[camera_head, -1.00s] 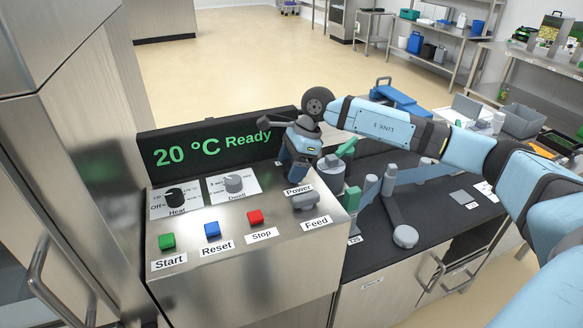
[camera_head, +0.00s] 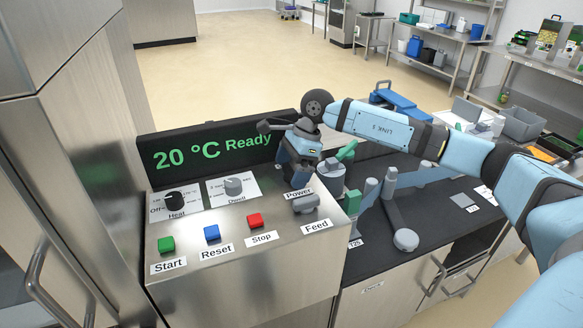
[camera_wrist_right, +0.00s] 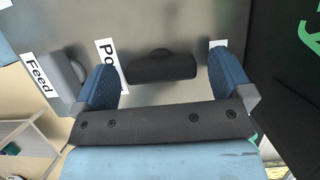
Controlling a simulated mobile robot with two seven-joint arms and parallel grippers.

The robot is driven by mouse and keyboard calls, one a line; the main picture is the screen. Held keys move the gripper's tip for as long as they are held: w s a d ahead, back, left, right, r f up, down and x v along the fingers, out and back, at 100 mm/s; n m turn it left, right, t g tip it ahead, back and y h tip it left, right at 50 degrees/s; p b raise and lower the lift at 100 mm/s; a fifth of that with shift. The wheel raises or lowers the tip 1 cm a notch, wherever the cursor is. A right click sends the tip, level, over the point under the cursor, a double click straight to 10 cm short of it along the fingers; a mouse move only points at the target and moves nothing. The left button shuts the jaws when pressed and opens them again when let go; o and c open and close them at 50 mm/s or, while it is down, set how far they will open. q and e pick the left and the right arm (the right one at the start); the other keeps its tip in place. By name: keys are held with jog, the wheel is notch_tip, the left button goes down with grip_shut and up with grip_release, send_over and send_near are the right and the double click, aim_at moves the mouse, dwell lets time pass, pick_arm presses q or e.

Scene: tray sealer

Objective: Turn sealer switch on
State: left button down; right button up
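The steel sealer panel (camera_head: 215,275) carries a "Power" label (camera_head: 299,193) at its right, where my right gripper (camera_head: 298,180) points down and hides the switch in the head view. In the right wrist view, a dark rounded switch knob (camera_wrist_right: 163,66) lies beside the partly hidden "Power" label (camera_wrist_right: 111,66). My right gripper (camera_wrist_right: 172,88) is open, with its blue fingertips on either side of the knob and visible gaps between. Whether a finger touches the panel cannot be told. The display (camera_head: 205,150) reads "20 °C Ready". My left gripper is out of view.
A grey Feed switch (camera_head: 305,203) sits just in front of the gripper. Heat (camera_head: 175,200) and Dwell (camera_head: 233,186) knobs, and green, blue and red buttons, lie to the left. A dark counter (camera_head: 435,215) with grey and green fittings adjoins at right.

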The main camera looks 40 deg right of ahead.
jog(key=v, duration=1.4)
